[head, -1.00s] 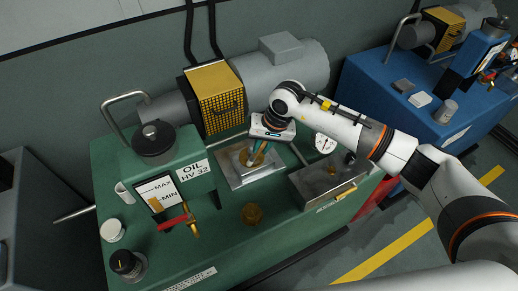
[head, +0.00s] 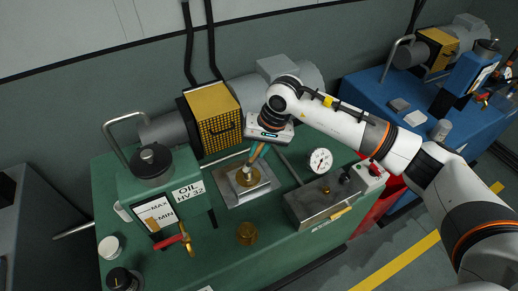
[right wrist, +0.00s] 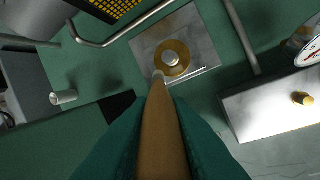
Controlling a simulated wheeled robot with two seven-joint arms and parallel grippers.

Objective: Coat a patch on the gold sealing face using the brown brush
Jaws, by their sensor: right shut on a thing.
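The gold sealing face (head: 242,182) is a ring around a silver centre boss, on a square metal plate on the green console. It also shows in the right wrist view (right wrist: 178,68). My right gripper (head: 261,148) is shut on the brown brush (right wrist: 160,130), just above the plate. The brush points down, its pale tip by the near edge of the gold ring in the right wrist view; I cannot tell whether it touches. Green fingers flank the handle. No coated patch can be made out. My left gripper is not in view.
A metal box (head: 318,204) and a pressure gauge (head: 320,161) stand right of the plate. The oil tank (head: 150,190) with a red-handled valve (head: 172,243) is left. A yellow grille (head: 212,120) rises behind.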

